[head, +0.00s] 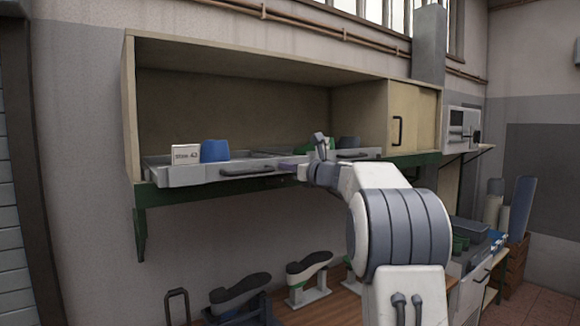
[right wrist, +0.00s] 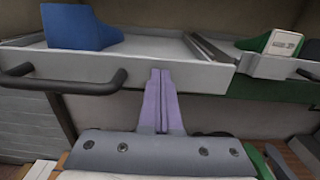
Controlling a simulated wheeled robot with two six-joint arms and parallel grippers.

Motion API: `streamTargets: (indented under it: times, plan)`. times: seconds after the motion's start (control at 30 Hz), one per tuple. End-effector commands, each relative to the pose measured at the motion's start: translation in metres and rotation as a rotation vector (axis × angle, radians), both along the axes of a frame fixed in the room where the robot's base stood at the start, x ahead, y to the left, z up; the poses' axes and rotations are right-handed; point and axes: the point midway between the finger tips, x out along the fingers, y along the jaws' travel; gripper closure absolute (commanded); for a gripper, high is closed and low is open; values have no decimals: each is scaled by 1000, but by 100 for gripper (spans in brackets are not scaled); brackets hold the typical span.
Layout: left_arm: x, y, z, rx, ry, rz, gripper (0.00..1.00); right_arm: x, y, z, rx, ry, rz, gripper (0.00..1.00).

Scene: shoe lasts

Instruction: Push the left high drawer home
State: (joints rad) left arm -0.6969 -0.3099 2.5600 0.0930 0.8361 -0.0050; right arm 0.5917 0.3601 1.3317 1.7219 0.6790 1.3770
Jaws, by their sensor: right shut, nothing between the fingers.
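The left high drawer (head: 200,171) is a grey tray-like drawer in the wall cabinet, standing out with its inside showing. Its dark bar handle (head: 247,170) is on the front; the handle also shows in the right wrist view (right wrist: 62,82). A blue block (head: 215,151) and a white labelled box (head: 186,153) are in it. My right gripper (head: 287,166) is shut and empty at the right part of the drawer front. In the right wrist view its purple fingers (right wrist: 160,78) overlap the front, right of the handle; contact cannot be told. My left gripper is not in view.
A right high drawer (right wrist: 268,66) sits beside it, set farther back, holding a green item with a white label (right wrist: 284,43). A cabinet door (head: 411,118) is at the right. Shoe lasts on stands (head: 309,268) are on the wooden bench below.

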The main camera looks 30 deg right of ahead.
Motion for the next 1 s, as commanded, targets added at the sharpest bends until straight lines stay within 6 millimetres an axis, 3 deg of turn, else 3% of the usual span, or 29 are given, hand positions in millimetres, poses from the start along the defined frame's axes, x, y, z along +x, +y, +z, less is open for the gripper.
streamTargets:
  times: [0.27,0.7,1.0]
  plan:
    - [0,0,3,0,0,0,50,4,1,1,1,0,2,100]
    - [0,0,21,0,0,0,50,41,3,1,2,0,1,100]
    - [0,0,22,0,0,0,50,45,4,0,1,-1,0,100]
